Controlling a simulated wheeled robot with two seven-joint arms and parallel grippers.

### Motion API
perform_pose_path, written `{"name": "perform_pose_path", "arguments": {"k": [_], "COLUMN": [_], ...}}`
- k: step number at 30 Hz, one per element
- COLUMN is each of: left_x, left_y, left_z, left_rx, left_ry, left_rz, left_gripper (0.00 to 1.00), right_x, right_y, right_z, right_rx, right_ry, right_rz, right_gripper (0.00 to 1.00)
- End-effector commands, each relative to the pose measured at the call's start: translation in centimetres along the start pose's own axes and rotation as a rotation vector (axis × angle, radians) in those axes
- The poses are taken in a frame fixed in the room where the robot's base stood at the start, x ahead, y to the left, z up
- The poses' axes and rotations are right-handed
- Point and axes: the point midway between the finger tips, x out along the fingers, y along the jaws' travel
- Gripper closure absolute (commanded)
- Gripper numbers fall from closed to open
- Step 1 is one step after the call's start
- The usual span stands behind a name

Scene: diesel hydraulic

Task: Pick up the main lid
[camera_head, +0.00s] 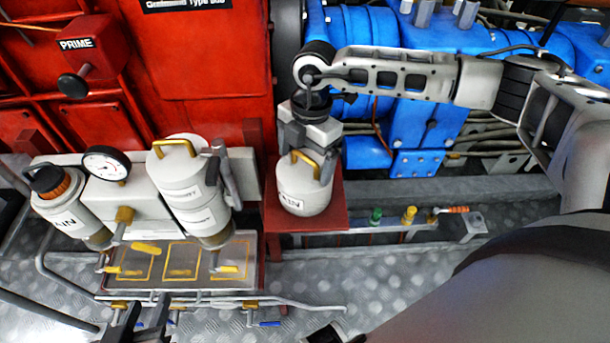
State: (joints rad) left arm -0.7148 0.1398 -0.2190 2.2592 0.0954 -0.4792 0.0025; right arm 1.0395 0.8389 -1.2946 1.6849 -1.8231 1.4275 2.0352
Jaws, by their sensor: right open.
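The main lid (301,199), a white cylinder with a partly hidden label ending in "AIN", stands upright on a small red stand (336,205). It has a yellow handle (306,160) on top. My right gripper (306,150) is directly above it, pointing down, with open jaws at the handle. Whether the fingers touch the handle is hard to see. The main housing (69,219), at the far left, shows an orange and black filter top and no cover. My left gripper (146,318) shows as dark fingers at the bottom edge; its jaw state is unclear.
A second white canister (189,180) with a yellow handle stands beside a pressure gauge (106,164). Below lies a metal tray (150,281) with yellow outlines and valves. A red panel (205,60) and blue engine (425,120) stand behind. Colored fittings sit on a rail (392,222).

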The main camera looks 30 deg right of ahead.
Motion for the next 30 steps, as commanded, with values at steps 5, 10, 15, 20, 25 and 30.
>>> {"name": "perform_pose_path", "arguments": {"k": [5, 10, 15, 20, 25, 30], "left_x": [0.0, 0.0, -0.1, -0.1, -0.2, -0.3], "left_y": [0.0, 0.0, 0.0, 0.0, 0.1, 0.1], "left_z": [0.0, 0.0, 0.0, -0.1, -0.3, -0.3], "left_rx": [0.001, 0.002, 0.002, 0.002, 0.001, -0.001], "left_ry": [0.000, 0.000, 0.000, 0.000, -0.001, -0.005], "left_rz": [0.001, 0.001, 0.001, 0.001, 0.001, 0.001], "left_gripper": [0.64, 0.64, 0.64, 0.64, 0.64, 0.64], "right_x": [0.0, 0.0, -0.1, -1.0, -4.1, -7.5], "right_y": [0.0, 0.0, 0.0, 0.1, 0.1, 0.1], "right_z": [0.0, 0.0, 0.0, -0.1, -0.5, -0.9], "right_rx": [0.000, 0.001, 0.001, 0.001, 0.000, 0.000], "right_ry": [0.000, 0.001, 0.001, 0.001, 0.000, 0.001], "right_rz": [0.000, 0.000, 0.002, 0.004, 0.006, 0.005], "right_gripper": [0.34, 0.82, 0.84, 0.84, 0.84, 0.84]}}
